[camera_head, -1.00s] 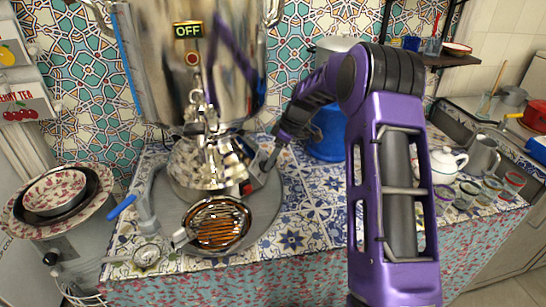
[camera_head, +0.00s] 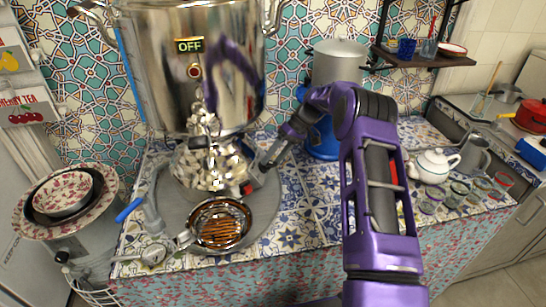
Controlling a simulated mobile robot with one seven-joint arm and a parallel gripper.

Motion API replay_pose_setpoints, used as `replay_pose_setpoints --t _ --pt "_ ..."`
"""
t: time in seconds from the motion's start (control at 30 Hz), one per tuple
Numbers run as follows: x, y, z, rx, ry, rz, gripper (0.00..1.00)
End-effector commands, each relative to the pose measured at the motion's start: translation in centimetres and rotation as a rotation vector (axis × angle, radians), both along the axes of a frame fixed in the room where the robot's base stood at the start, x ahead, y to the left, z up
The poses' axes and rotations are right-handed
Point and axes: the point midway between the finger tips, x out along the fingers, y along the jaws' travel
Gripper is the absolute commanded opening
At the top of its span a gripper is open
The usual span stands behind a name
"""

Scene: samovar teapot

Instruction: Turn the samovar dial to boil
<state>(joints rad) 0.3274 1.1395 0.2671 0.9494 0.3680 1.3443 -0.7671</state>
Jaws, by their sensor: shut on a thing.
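The large shiny samovar (camera_head: 160,75) stands at the back left of the tiled counter, above a mirrored base (camera_head: 190,165). Its lit sign (camera_head: 190,46) reads OFF, with a round red light (camera_head: 194,71) below. My gripper (camera_head: 257,178) reaches in from the right and is low at the right side of the base. It is shut on a small part there that seems to be the dial; the fingers largely hide it. A small red and black piece (camera_head: 247,188) shows right by the fingertips.
A pan-like strainer of brown tea (camera_head: 219,225) sits in front of the base on a round grey tray (camera_head: 262,222). A blue-handled tap (camera_head: 129,209) is at left. A white teapot (camera_head: 434,165) and several glasses stand at right. A grey pot (camera_head: 340,62) is behind my arm.

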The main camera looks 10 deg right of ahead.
Motion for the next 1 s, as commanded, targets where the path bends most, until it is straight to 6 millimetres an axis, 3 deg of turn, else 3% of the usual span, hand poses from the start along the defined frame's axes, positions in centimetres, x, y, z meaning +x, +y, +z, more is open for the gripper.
replay_pose_setpoints --t 0.8,0.83,1.0 --pt "0.17 -0.12 0.0 0.042 0.081 -0.075 0.02" --pt "0.16 -0.13 0.01 0.042 0.081 -0.075 0.61" --pt "0.14 -0.13 -0.03 0.042 0.082 -0.075 0.88"
